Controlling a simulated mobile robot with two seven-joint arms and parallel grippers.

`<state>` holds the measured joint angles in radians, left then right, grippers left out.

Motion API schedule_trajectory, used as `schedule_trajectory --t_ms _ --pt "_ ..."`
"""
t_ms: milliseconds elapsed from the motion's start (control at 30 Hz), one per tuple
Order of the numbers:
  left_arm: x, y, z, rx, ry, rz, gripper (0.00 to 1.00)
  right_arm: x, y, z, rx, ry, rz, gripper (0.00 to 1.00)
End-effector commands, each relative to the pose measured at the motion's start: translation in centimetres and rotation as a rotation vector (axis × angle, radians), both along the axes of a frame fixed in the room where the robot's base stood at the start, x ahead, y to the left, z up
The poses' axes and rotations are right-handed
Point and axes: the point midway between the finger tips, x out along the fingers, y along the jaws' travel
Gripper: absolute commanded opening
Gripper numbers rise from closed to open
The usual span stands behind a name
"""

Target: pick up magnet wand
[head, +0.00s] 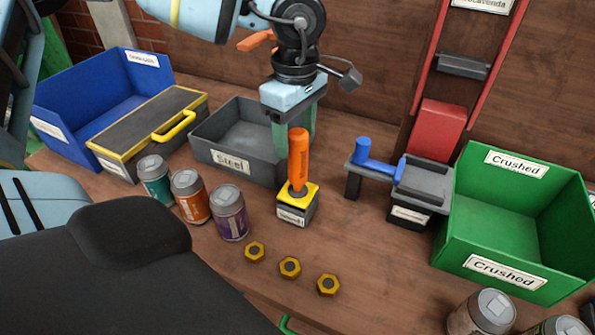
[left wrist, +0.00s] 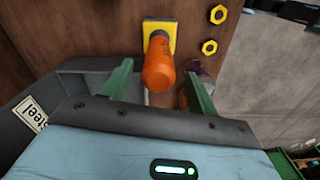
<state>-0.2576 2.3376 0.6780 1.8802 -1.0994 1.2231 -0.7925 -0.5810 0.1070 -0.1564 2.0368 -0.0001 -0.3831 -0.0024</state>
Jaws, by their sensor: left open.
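The magnet wand (head: 298,158) has an orange handle and stands upright on a block with a yellow top, in the middle of the table. It also shows in the left wrist view (left wrist: 160,66), with its handle end toward the camera. My left gripper (head: 293,135) is open, with green fingers, just behind the handle in the head view. In the left wrist view the two fingertips (left wrist: 155,80) lie on either side of the handle, and no finger appears to touch it. My right gripper is not in view.
A grey Steel bin (head: 203,160) stands behind left of the wand. Several cans, one purple (head: 230,215), stand to its left. Yellow nuts (head: 290,267) lie in front. A crusher (head: 420,190) and green Crushed bin (head: 475,250) stand right. A blue bin (head: 70,115) is far left.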

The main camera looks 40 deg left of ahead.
Motion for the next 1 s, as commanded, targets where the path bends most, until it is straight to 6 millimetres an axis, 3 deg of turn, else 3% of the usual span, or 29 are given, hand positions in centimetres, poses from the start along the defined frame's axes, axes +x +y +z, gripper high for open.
schedule_trajectory --t_ms 300,600,1000 --pt "0.2 -0.3 -3.7 0.0 0.002 0.001 0.59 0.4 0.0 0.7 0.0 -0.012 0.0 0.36" --pt "0.2 -0.3 -4.1 0.0 0.0 0.001 0.59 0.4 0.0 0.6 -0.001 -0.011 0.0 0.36" --pt "0.2 -0.3 -4.1 0.0 0.0 0.001 0.07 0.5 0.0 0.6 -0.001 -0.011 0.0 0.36"
